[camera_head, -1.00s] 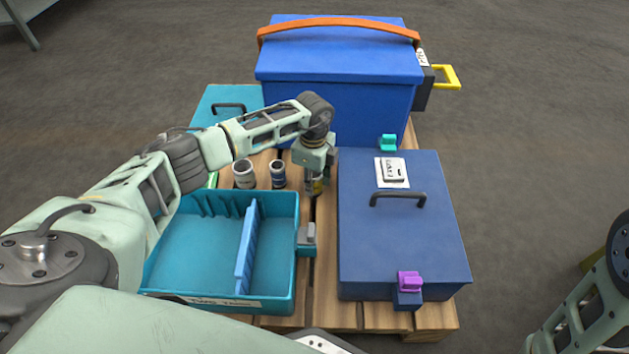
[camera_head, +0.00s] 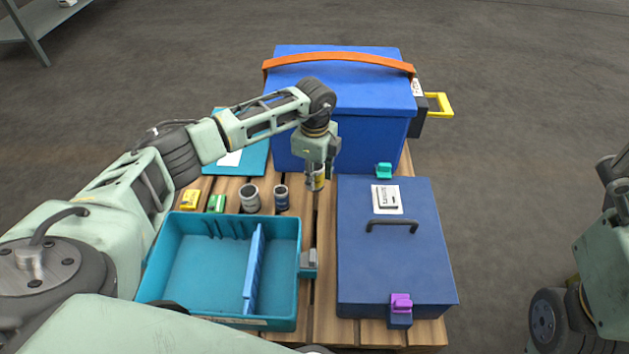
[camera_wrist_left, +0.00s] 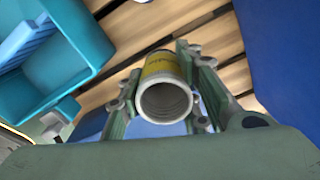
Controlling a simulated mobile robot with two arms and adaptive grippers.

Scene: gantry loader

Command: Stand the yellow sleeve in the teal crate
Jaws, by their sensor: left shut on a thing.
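The yellow sleeve (camera_head: 319,178) is a short hollow cylinder with a yellow band and a pale rim. My left gripper (camera_head: 316,182) is shut on it, above the pallet slats between the teal crate and the blue boxes. In the left wrist view the sleeve (camera_wrist_left: 165,88) sits between the two fingers, its open end facing the camera. The teal crate (camera_head: 292,300) is open and empty, with a light blue divider (camera_head: 254,268) splitting it into a wide left and a narrow right compartment. It also shows in the left wrist view (camera_wrist_left: 88,38). My right gripper is not clearly visible.
Two grey sleeves (camera_head: 250,197) stand behind the crate, beside small green (camera_head: 216,203) and yellow (camera_head: 190,199) items. A lidded blue box (camera_head: 395,250) stands to the right. A larger blue box (camera_head: 345,95) with an orange strap stands behind.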

